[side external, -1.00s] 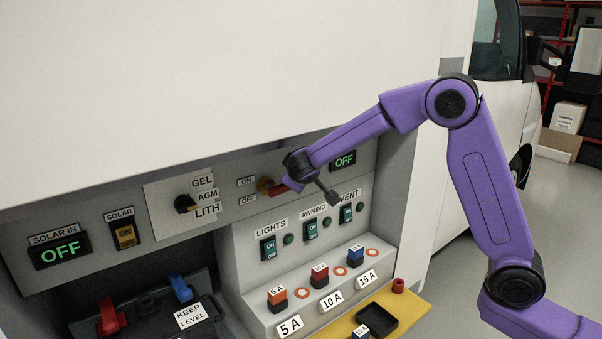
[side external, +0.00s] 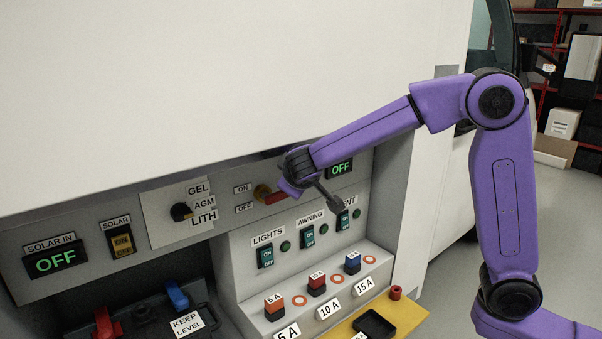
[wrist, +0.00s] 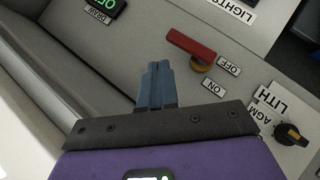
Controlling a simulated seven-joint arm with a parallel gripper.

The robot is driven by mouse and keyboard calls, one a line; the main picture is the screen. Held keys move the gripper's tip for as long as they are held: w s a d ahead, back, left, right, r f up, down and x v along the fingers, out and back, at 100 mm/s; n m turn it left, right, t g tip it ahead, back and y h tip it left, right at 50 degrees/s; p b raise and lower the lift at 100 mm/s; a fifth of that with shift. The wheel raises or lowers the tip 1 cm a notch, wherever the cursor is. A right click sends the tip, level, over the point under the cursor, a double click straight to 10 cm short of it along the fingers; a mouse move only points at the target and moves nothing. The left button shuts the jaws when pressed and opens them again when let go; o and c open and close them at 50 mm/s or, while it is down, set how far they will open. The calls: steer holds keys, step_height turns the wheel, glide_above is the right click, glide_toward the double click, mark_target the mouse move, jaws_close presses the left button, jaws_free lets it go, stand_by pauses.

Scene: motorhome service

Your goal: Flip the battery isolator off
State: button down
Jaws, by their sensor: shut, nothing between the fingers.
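The battery isolator is a yellow hub (side external: 262,192) with a red handle (side external: 274,198), beside ON and OFF labels. In the side view the handle points right from the hub, away from the labels. In the wrist view the red handle (wrist: 190,45) and hub lie beyond and to the right of my fingertips. My gripper (wrist: 157,68) is shut and empty, its blue-grey fingers together. A gap shows between fingertips and handle in that picture; their depth is unclear. In the side view my wrist hides the fingertips and may cover the handle's end.
A green OFF display (side external: 340,168) is right of the isolator, labelled DRAW in the wrist view. The battery-type selector (side external: 181,211) is left. Several rocker switches (side external: 308,236) and fuses (side external: 317,284) are below. A yellow shelf (side external: 405,310) juts out at lower right.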

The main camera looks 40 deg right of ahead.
steer(key=v, duration=0.7)
steer(key=c, duration=1.6)
jaws_free()
steer(key=shift+s+a+r, duration=0.15)
steer(key=shift+s, duration=0.15)
steer(key=o, duration=0.5)
steer(key=shift+o, duration=0.7)
steer(key=w+d+f+m+y, duration=0.1)
steer(key=w+d+f+y, duration=0.2)
steer(key=f, duration=0.7)
steer(key=w+y, duration=0.2)
steer(key=w, duration=0.1)
steer(key=shift+w+d+g, duration=0.3)
steer(key=shift+w+d, duration=0.05)
steer(key=shift+w, duration=0.05)
steer(key=m+t+y, duration=0.3)
steer(key=m+y, duration=0.8)
steer(key=y, duration=0.3)
glide_toward(286, 197)
steer(key=x, duration=1)
steer(key=shift+w+d+r, duration=0.25)
steer(key=shift+w+r, duration=0.05)
steer(key=shift+w, duration=0.1)
steer(key=shift+c, duration=0.3)
